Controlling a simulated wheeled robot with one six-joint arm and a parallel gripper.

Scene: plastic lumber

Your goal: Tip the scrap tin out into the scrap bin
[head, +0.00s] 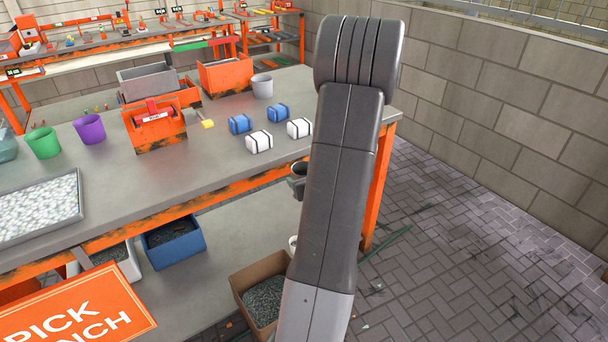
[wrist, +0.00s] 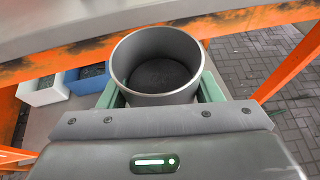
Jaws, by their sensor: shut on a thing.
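My gripper (wrist: 159,92) is shut on a grey round tin (wrist: 155,48), with a green finger on each side of it. The tin looks upright, its mouth open toward the wrist camera. Its inside is dark at the bottom, and I cannot tell whether scrap lies there. Below stand a white bin (head: 128,268), a blue bin (head: 175,257) and a brown box (head: 245,312), each with grey bits inside. No label shows which is the scrap bin.
The grey bench top (head: 215,160) holds blue and white blocks, an orange tool carrier (head: 155,128), green and purple cups, another grey cup (head: 262,86) and a tray of pale bits (head: 78,211). Its orange edge (wrist: 230,22) is close beyond the tin.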

